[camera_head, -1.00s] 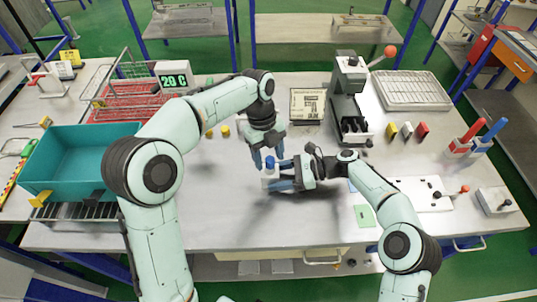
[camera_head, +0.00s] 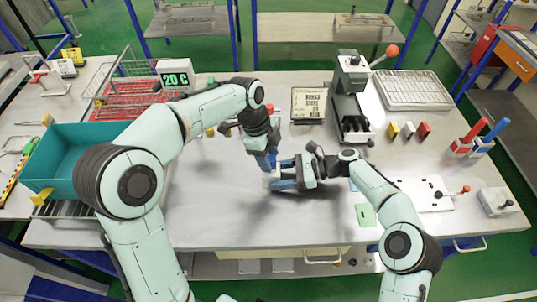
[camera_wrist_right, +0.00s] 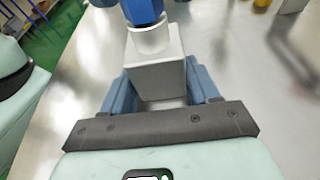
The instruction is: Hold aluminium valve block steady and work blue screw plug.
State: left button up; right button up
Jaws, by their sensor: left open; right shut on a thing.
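The aluminium valve block (camera_wrist_right: 158,78) is a pale grey cube with a white collar on top. It shows small in the head view (camera_head: 268,181). My right gripper (camera_head: 278,181) is shut on it from the right, its blue-grey fingers on both sides of the block in the wrist view (camera_wrist_right: 160,92). The blue screw plug (camera_wrist_right: 143,10) stands upright in the collar, its top cut off by the wrist picture's edge. My left gripper (camera_head: 266,164) points down above the block, open, with its fingers at the plug. It largely hides the plug in the head view.
A teal bin (camera_head: 70,160) stands at the left. A press with a red-knobbed lever (camera_head: 352,95) stands behind, near a wire tray (camera_head: 412,90). A green card (camera_head: 365,215) and a white plate (camera_head: 420,195) lie at the right. The table's front middle is clear.

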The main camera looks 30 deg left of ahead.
pick_arm(q)
jog(key=n, duration=0.2)
jog(key=n+t, duration=0.1)
jog(key=n, duration=0.2)
jog(key=shift+s+d+y, duration=0.1)
jog(key=shift+s+y, duration=0.1)
jog(key=shift+y, duration=0.1)
jog(key=n, duration=0.3)
jog(key=shift+t, duration=0.3)
jog(key=n, duration=0.1)
jog(key=n+y, duration=0.1)
jog(key=shift+s+d+n, duration=0.1)
jog(key=shift+d+n, duration=0.1)
jog(key=shift+n, duration=0.2)
jog(key=n+y, duration=0.1)
jog(key=n, duration=0.4)
jog(key=shift+d+t, duration=0.1)
jog(key=shift+t, duration=0.2)
jog(key=n, duration=0.3)
jog(key=n+y, duration=0.1)
jog(key=n, duration=0.2)
jog(key=shift+d+y, duration=0.2)
jog(key=shift+y, duration=0.1)
